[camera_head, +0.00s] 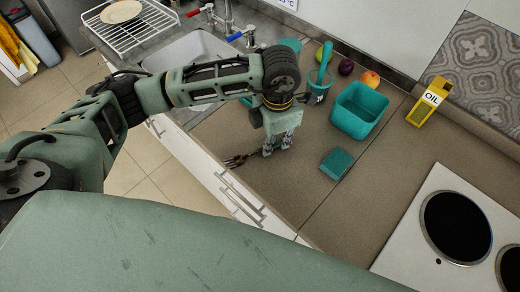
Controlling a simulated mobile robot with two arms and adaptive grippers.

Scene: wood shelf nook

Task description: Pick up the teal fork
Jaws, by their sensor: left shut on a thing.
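The fork (236,161) is at the front part of the brown counter, left of my left gripper. Its tines look dark and brownish and point left; its handle runs into the gripper and is mostly hidden there, so I cannot make out a teal colour. My left gripper (277,146) points down at the counter and is shut on the fork. I cannot tell whether the fork is still touching the counter. My right gripper is not in view.
A teal square bowl (347,122), a teal block (337,163) and a cup with a teal utensil (317,94) stand to the right. Fruit (370,79) and a yellow oil box (429,102) are farther back. A hob (405,235) lies lower right, a sink (190,50) upper left.

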